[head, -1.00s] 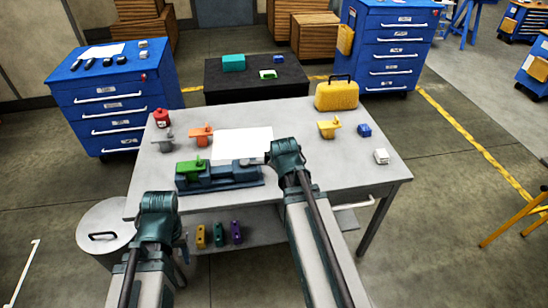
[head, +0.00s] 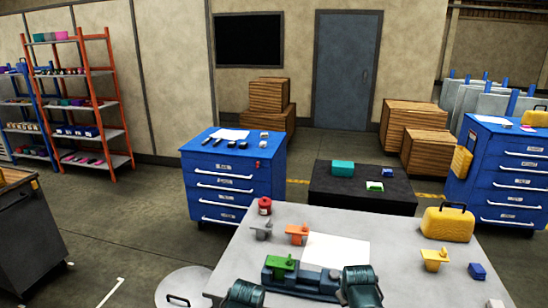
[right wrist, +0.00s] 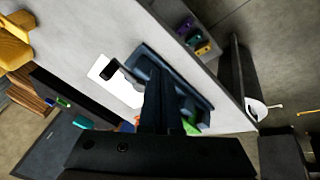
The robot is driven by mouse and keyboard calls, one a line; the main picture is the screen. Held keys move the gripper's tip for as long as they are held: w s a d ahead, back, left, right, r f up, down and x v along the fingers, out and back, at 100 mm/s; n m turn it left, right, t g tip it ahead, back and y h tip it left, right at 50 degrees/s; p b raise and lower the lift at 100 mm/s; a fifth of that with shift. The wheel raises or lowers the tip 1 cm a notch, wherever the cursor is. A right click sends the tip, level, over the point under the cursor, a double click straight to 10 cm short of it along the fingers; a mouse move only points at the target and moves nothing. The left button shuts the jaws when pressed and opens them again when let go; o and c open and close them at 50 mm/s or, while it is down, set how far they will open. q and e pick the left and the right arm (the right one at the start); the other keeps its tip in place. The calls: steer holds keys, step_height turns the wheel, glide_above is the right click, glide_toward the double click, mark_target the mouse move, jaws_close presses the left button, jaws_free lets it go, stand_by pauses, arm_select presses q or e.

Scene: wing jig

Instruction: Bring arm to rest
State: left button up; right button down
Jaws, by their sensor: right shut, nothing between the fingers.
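My right arm (head: 361,288) shows at the bottom edge of the head view, over the table by the right end of the blue-grey jig. In the right wrist view my right gripper (right wrist: 158,100) is shut and empty, pointing over the table with the jig (right wrist: 202,103) behind it. My left arm (head: 243,294) shows only as a joint at the bottom edge of the head view; its gripper is out of sight. The jig (head: 305,284) carries a green part (head: 281,262).
The table (head: 400,285) holds a white sheet (head: 336,252), a red container (head: 265,206), grey (head: 262,231), orange (head: 297,233) and yellow (head: 434,258) parts, and a yellow case (head: 447,224). A black low table (head: 350,200) and blue cabinets (head: 225,190) stand behind.

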steer(key=s+a+f+g, duration=0.1)
steer(key=s+a+g, duration=0.1)
steer(key=s+a, duration=0.4)
steer(key=s+a+f+g, duration=0.1)
steer(key=s+a+g, duration=0.2)
steer(key=s+a, duration=0.4)
steer(key=a, duration=0.5)
steer(key=shift+m, duration=0.3)
arm_select(q)
steer(key=shift+c, duration=0.2)
arm_select(e)
steer(key=shift+a, duration=0.1)
